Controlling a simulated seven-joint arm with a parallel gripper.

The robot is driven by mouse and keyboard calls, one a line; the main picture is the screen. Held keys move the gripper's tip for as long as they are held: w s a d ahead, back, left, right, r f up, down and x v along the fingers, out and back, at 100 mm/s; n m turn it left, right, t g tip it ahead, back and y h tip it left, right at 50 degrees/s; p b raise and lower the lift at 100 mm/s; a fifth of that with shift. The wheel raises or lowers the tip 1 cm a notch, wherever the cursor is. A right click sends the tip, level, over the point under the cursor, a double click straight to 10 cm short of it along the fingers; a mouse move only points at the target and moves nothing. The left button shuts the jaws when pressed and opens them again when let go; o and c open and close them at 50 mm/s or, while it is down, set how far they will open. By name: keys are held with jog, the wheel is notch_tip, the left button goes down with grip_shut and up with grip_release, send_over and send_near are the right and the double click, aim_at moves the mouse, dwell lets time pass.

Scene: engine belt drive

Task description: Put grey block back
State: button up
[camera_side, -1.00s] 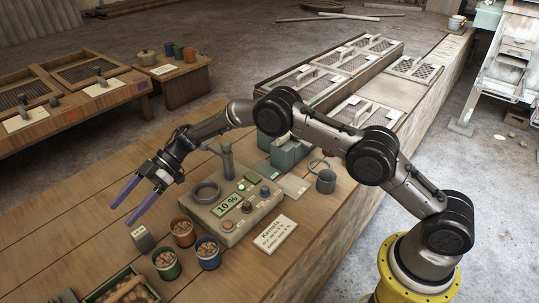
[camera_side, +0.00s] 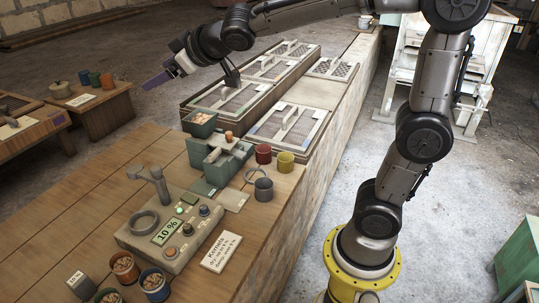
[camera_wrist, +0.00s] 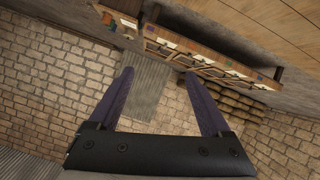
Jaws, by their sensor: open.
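A small grey block (camera_side: 76,283) with a marked face stands on the wooden bench at the lower left of the side view, beside the cups of kernels. My gripper (camera_side: 152,80) is high up at the upper left, far from the block and above the level of the bench. Its purple fingers also show in the wrist view (camera_wrist: 158,75), spread apart with nothing between them. The block does not show in the wrist view, which looks out at a brick wall and shelves.
A meter (camera_side: 165,232) reading 10 % stands near the block, with kernel cups (camera_side: 124,267) in front and a Kernels card (camera_side: 221,251) to its right. Behind are a green press (camera_side: 218,160), a grey mug (camera_side: 264,190) and screened trays (camera_side: 240,96). Bench boards on the left are clear.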

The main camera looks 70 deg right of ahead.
jog(key=s+f+m+g, duration=0.1)
jog(key=s+f+g, duration=0.2)
jog(key=s, duration=1.2)
jog(key=s+f+m+g, duration=0.2)
jog(key=s+f, duration=0.8)
jog(key=s, duration=0.5)
jog(key=shift+d+g+y, duration=0.3)
jog(key=shift+g, duration=0.6)
